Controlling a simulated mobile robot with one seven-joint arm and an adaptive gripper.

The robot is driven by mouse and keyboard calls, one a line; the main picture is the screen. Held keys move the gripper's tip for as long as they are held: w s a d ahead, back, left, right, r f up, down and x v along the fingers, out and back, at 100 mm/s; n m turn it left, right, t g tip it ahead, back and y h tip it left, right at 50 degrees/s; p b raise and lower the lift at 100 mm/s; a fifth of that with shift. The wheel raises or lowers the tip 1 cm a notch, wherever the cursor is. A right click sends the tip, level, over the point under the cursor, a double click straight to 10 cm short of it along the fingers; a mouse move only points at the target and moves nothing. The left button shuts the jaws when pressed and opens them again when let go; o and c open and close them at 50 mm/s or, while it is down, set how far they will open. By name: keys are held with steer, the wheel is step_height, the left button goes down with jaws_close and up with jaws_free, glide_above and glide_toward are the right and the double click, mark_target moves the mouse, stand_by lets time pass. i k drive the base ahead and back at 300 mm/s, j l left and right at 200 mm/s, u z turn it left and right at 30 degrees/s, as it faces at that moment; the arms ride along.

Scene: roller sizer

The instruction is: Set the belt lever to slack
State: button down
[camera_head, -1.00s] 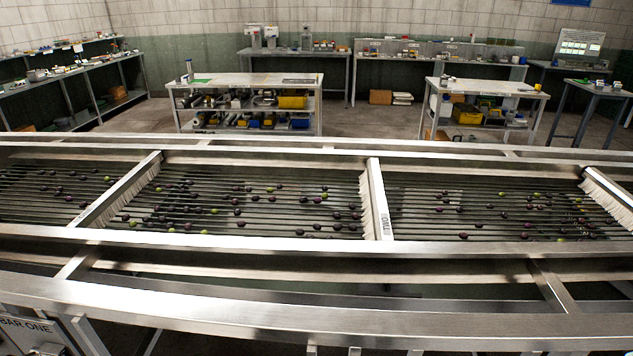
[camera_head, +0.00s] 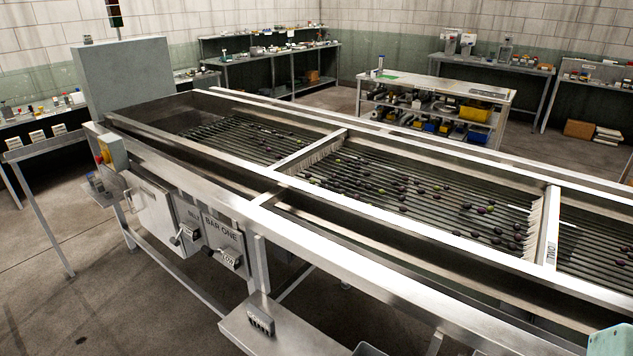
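Two grey control boxes hang on the near side of the sizer frame in the head view. The right box (camera_head: 222,235) is marked BAR ONE and has a small dark-handled lever (camera_head: 230,259) on its front. The left box (camera_head: 153,214) carries a similar lever (camera_head: 185,234) at its right edge, beside a small label that may read BELT but is too small to be sure. Which setting either lever is at cannot be read.
The roller sizer (camera_head: 420,254) with dark and green olives on its bars fills the middle and right. A tall grey cabinet (camera_head: 123,75) stands at its far left end, near a yellow box with a red button (camera_head: 111,152). A low metal shelf (camera_head: 285,330) juts out below. Floor at left front is open.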

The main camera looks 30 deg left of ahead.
mark_target(173, 240)
steer(key=u, duration=2.25)
steer(key=i+j+z, duration=0.25)
steer(key=i+j, duration=0.4)
steer(key=i, duration=0.2)
steer(key=i+j+z, duration=0.25)
steer(key=i+j, duration=0.55)
steer(key=i+j+z, duration=0.25)
steer(key=i+j, duration=0.5)
steer(key=j, duration=0.25)
